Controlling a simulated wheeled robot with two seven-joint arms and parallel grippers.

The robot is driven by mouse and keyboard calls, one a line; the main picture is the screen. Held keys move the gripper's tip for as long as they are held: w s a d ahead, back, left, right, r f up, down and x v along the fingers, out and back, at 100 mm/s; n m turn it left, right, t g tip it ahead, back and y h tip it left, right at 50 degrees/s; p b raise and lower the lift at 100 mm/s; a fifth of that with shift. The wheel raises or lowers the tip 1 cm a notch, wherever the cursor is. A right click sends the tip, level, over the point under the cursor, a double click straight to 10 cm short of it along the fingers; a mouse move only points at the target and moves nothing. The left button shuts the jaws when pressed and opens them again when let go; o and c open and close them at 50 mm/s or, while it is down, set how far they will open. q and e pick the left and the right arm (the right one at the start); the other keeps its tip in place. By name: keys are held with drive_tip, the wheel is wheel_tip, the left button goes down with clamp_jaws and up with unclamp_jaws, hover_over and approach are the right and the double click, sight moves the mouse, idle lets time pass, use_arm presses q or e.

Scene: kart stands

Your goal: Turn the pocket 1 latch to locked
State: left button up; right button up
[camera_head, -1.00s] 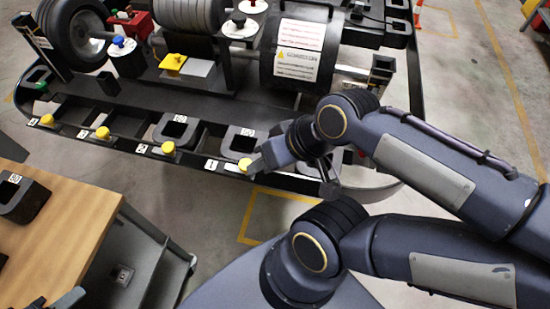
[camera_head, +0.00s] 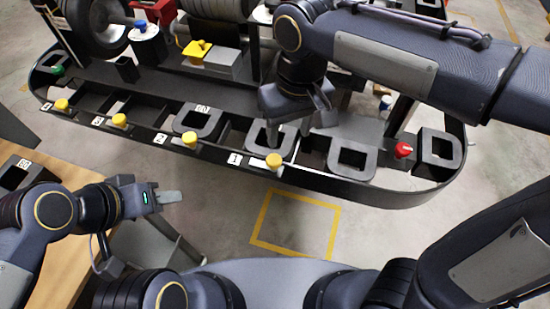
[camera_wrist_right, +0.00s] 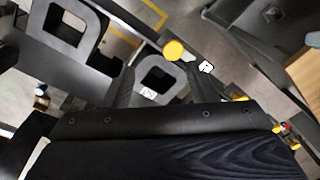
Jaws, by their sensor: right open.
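The pocket 1 latch is a yellow knob (camera_head: 274,160) on the front rail of the black kart stand (camera_head: 330,186), right of the "1" label (camera_head: 235,159). It also shows in the right wrist view (camera_wrist_right: 174,50), ahead of the fingers. A dark square-holed block (camera_head: 258,141) sits in the pocket behind it. My right gripper (camera_head: 297,120) is open and empty, pointing down above that block and apart from the knob. It also shows in the right wrist view (camera_wrist_right: 160,85). My left gripper (camera_head: 166,197) is off the stand, front left; its finger gap is unclear.
Similar yellow knobs (camera_head: 190,138) line the rail to the left. A red knob (camera_head: 403,149) stands at right between two holed blocks (camera_head: 352,157). A wooden table (camera_head: 75,180) is at left. Open floor with a yellow outline (camera_head: 297,222) lies in front.

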sight(274, 159)
drive_tip(key=a, duration=0.1)
drive_tip(key=a+f, duration=0.1)
drive_tip(key=a, duration=0.1)
drive_tip(key=shift+n+h, duration=0.3)
drive_tip(key=shift+h, duration=0.1)
wheel_tip(274, 159, down, 8)
drive_tip(key=shift+r+b, duration=0.25)
drive_tip(key=shift+b, duration=0.35)
drive_tip(key=shift+c, duration=0.4)
drive_tip(key=c, duration=0.9)
